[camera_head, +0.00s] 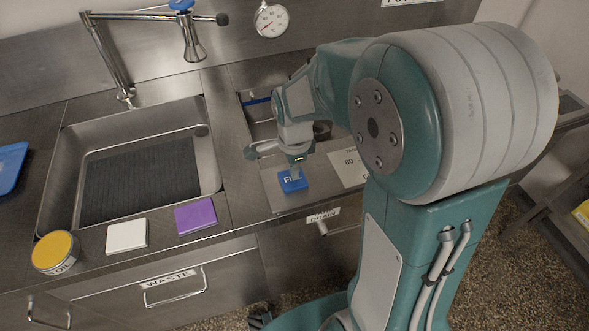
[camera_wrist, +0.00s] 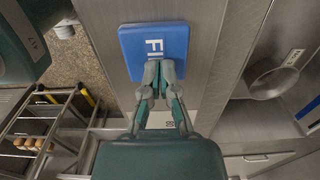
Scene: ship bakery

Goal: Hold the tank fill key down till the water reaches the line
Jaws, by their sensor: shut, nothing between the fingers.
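The blue fill key (camera_head: 293,183), its white lettering partly covered, sits on the counter front right of the sink. It also shows in the wrist view (camera_wrist: 152,40). My gripper (camera_head: 296,171) is shut and empty, pointing down at the key. In the wrist view my closed fingertips (camera_wrist: 159,66) overlap the key's near edge; whether they press it or hover just above, I cannot tell. Behind my wrist is a recessed steel tank (camera_head: 258,113) with a blue strip (camera_head: 257,101) on its wall. My arm hides much of it, and the water level is unclear.
A steel sink (camera_head: 212,165) with a dark ribbed mat lies to the left. A white block (camera_head: 127,235), a purple block (camera_head: 196,217) and a yellow-lidded can (camera_head: 55,252) stand along the front. A printed card (camera_head: 350,163) lies right of the key. A drain label (camera_head: 323,215) is below.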

